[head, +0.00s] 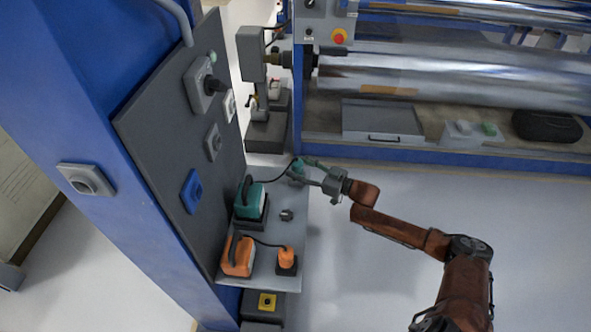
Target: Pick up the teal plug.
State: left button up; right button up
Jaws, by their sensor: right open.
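The teal plug (298,167) is at the far end of the small grey shelf, at the end of a black cable. The cable runs to a teal device (250,197) on the same shelf. My right gripper (305,173) reaches in from the right with its jaws open around or beside the plug. The fingers partly hide the plug, and I cannot tell whether they touch it. My left gripper is not in view.
The shelf (262,274) also holds an orange device (238,256), an orange plug (287,257) and a small dark round part (287,214). A grey panel (165,135) with sockets rises on the left. A roller machine (460,75) stands behind. Floor on the right is clear.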

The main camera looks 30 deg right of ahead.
jog(key=shift+w+a, duration=0.15)
jog(key=shift+w, duration=0.05)
jog(key=shift+c, duration=0.3)
jog(key=shift+r, duration=0.1)
grip_shut()
